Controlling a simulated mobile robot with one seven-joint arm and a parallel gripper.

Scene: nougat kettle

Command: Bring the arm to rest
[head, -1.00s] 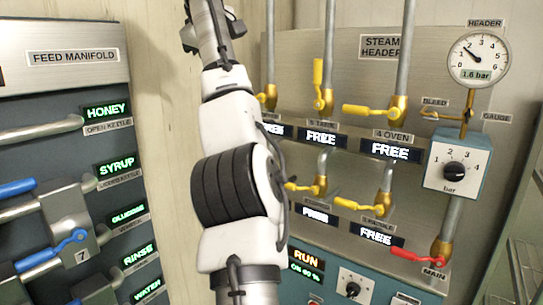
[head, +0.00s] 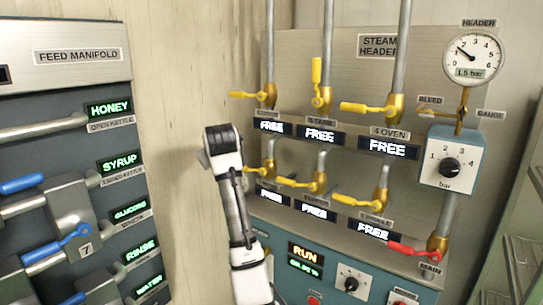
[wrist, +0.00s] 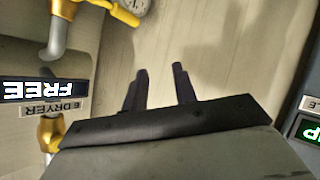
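My arm (head: 232,195) stands folded in the lower middle of the head view, in front of the pale wall strip between the two panels. Its top joint is bent, and my gripper does not show in that view. In the wrist view my gripper (wrist: 160,82) has its two dark fingers apart, with only the wall behind the gap. It is open and empty, and I see no contact with anything.
The feed manifold (head: 80,75) is on the left. The steam header panel (head: 345,80) is on the right, with yellow valve handles and a red main handle (head: 413,250). A pressure gauge (head: 473,58) reads 1.5 bar. Bare wall (head: 190,80) lies between the panels.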

